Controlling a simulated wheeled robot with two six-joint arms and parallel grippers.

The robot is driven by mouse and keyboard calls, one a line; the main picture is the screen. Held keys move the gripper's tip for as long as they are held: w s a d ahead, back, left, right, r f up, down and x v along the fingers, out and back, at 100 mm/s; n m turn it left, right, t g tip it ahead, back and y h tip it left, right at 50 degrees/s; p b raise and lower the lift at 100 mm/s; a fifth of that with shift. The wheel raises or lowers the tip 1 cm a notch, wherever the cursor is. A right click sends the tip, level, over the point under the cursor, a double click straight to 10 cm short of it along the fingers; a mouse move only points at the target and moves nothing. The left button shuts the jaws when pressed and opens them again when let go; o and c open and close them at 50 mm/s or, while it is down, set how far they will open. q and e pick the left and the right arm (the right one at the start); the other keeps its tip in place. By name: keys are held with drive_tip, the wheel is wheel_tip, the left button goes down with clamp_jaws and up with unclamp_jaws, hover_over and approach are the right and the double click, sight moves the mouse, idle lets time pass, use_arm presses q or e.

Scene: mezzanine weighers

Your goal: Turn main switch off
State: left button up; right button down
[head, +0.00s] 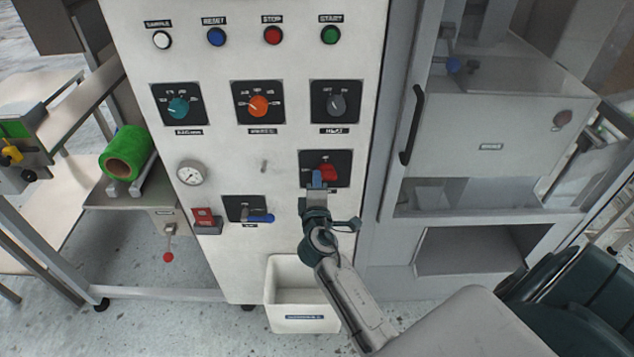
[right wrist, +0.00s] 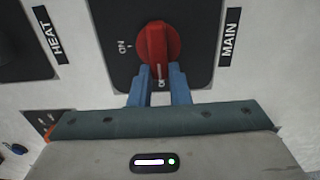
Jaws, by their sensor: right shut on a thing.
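The main switch is a red rotary knob (head: 328,172) on a black square plate (head: 343,180) on the white cabinet front. The right wrist view shows the knob (right wrist: 156,42) close up, between an ON mark and a partly hidden mark near my fingers. The knob's long handle lies along the line to that lower mark, away from ON. My right gripper (head: 317,181) is at the knob; its blue fingers (right wrist: 161,78) are shut on the handle's lower end in the wrist view. The MAIN label (right wrist: 229,39) is beside the plate. My left gripper is out of view.
Above are the heat dial (head: 337,104), an orange dial (head: 258,106) and a teal dial (head: 178,107). A blue-handled switch (head: 260,218) is lower left. A white bin (head: 285,292) stands below. A glazed grey machine (head: 480,130) is to the right.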

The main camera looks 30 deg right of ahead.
drive_tip(key=shift+f, duration=0.1)
drive_tip(key=c, duration=1.4)
unclamp_jaws()
drive_tip(key=shift+o, duration=0.2)
drive_tip(key=shift+s+a, duration=0.1)
drive_tip(key=b+v, duration=0.3)
drive_tip(key=v, duration=0.7)
drive_tip(key=shift+s, duration=0.25)
drive_tip(key=shift+a, duration=0.1)
